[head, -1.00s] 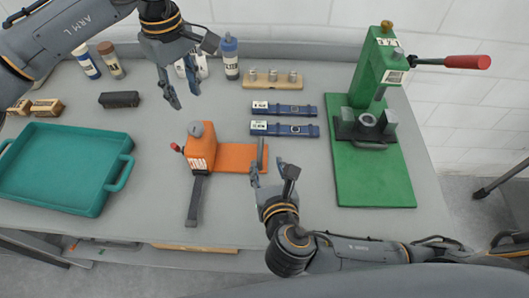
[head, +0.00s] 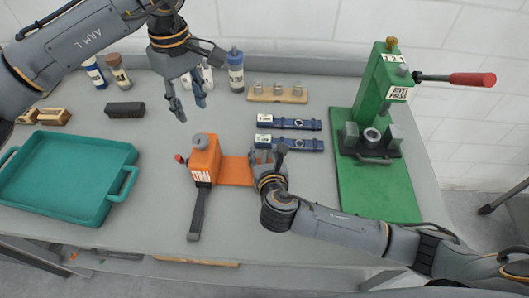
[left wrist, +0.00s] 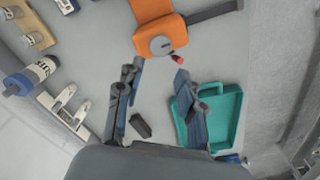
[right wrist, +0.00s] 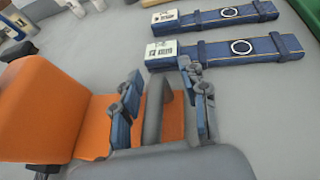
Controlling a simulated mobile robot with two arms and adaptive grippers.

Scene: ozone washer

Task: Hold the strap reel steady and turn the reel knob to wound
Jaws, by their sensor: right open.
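The orange strap reel (head: 204,160) stands on the table with a grey strap (head: 198,212) hanging from its front. Its grey reel knob (head: 201,141) is on top, with a small red-tipped handle (head: 180,158) at the left. The knob also shows in the left wrist view (left wrist: 160,45). My left gripper (head: 188,108) is open and empty, above and behind the reel. My right gripper (head: 267,158) is open at the right end of the orange base plate (head: 235,172). In the right wrist view, its fingers stand either side of a grey upright post (right wrist: 154,110); contact is unclear.
A teal tray (head: 128,183) lies at the left. Two blue straps (head: 290,144) lie behind my right gripper. A green rivet press (head: 380,120) with a red-handled lever stands at the right. Bottles and a wooden block (head: 278,98) line the back.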

